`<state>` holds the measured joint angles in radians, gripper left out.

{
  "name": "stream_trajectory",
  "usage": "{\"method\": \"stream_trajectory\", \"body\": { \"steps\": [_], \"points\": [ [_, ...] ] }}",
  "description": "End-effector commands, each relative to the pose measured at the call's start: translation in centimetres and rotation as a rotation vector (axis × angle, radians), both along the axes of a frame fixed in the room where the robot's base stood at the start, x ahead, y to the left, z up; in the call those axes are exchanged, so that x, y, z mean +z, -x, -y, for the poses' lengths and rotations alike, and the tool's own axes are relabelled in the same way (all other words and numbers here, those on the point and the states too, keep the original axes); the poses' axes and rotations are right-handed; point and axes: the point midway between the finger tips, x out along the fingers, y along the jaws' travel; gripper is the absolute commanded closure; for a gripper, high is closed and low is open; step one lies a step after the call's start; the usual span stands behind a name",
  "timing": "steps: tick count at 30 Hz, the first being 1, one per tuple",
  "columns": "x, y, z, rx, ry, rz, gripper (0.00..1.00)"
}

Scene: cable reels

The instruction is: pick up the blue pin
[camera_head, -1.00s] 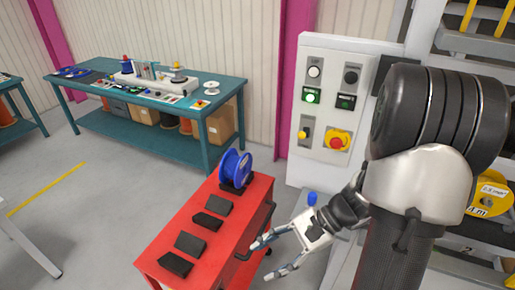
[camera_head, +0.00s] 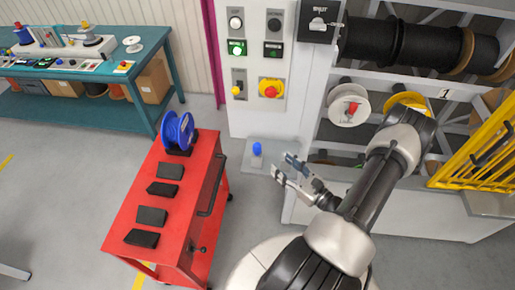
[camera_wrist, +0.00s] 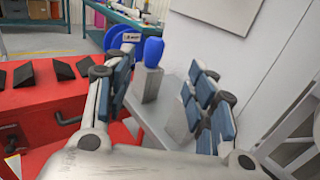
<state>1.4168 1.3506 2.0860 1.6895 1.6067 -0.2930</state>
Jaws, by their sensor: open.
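The blue pin (camera_head: 257,149) stands upright on a small grey block on a grey ledge (camera_head: 272,168) below the control panel. My gripper (camera_head: 281,166) is open, just right of the pin in the head view, its fingers pointing toward it. In the wrist view the pin (camera_wrist: 153,52) shows beyond and between the open fingers of my gripper (camera_wrist: 165,85), on top of its grey block. The fingers appear apart from the pin, and nothing is between them.
A red cart (camera_head: 136,205) with black holders and a blue reel (camera_head: 178,131) stands left of the ledge. The control panel (camera_head: 257,60) rises behind. A rack with a white reel (camera_head: 348,104) and yellow guard (camera_head: 480,150) is at right. A teal workbench (camera_head: 120,75) is back left.

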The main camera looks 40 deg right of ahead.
Motion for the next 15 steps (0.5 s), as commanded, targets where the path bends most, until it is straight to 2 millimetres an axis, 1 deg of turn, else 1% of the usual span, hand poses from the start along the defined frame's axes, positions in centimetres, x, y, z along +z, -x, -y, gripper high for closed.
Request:
{"method": "stream_trajectory", "body": {
  "steps": [1, 6, 10, 15],
  "points": [
    [0.0, -1.3, -0.2, 0.008, 0.002, 0.001, 0.49],
    [0.0, -4.9, -0.4, 0.009, 0.002, 0.001, 0.49],
    [0.0, -6.8, -0.4, 0.006, 0.002, 0.001, 0.49],
    [0.0, -7.8, -0.4, 0.003, 0.0, 0.0, 0.49]
  ]
}}
